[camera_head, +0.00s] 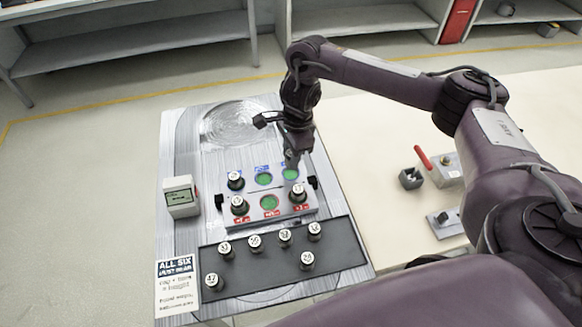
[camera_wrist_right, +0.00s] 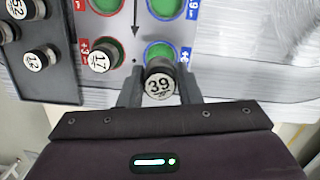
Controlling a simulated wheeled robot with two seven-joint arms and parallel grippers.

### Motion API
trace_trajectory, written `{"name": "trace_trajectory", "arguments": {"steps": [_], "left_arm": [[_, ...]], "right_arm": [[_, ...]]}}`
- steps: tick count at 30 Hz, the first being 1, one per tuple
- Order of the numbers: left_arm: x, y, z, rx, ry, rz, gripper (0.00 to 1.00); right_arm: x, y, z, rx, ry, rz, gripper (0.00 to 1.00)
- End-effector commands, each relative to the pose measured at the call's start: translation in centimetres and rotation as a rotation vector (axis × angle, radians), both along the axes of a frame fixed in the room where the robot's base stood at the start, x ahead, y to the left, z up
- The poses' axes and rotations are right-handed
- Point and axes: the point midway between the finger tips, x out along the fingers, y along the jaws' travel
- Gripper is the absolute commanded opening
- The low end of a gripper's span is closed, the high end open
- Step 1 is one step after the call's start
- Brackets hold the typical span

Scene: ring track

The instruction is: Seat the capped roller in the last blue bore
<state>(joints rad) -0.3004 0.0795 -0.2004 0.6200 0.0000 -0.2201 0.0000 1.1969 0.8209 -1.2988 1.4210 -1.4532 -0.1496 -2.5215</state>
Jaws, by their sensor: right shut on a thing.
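My right gripper (camera_head: 291,160) is shut on a capped roller marked 39 (camera_wrist_right: 160,85), seen in the right wrist view between the two fingers. The roller is beside the right-hand blue bore (camera_head: 290,174), whose green floor shows; it also appears in the right wrist view (camera_wrist_right: 158,51). The roller does not appear seated in it; its height above the block is hard to tell. The middle blue bore (camera_head: 264,179) is empty. A capped roller (camera_head: 235,180) stands in the left blue bore. In the head view my gripper mostly hides the held roller. My left gripper is not in view.
In the red row, rollers stand at left (camera_head: 239,205) and right (camera_head: 298,193); the middle red bore (camera_head: 269,202) is empty. A dark tray (camera_head: 275,262) holds several capped rollers. A small display box (camera_head: 181,197) stands left, and a red-handled device (camera_head: 440,165) right.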

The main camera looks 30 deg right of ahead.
Motion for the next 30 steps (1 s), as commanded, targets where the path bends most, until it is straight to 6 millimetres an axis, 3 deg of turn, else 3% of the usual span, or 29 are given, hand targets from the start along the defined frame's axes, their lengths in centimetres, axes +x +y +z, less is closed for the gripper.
{"name": "trace_trajectory", "arguments": {"steps": [14,30], "left_arm": [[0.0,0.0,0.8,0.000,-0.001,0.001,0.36],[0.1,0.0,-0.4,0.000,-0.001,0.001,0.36]], "right_arm": [[0.0,0.0,-4.5,0.000,-0.001,-0.001,0.04],[0.1,0.0,-5.6,0.000,-0.002,0.000,0.04]]}}
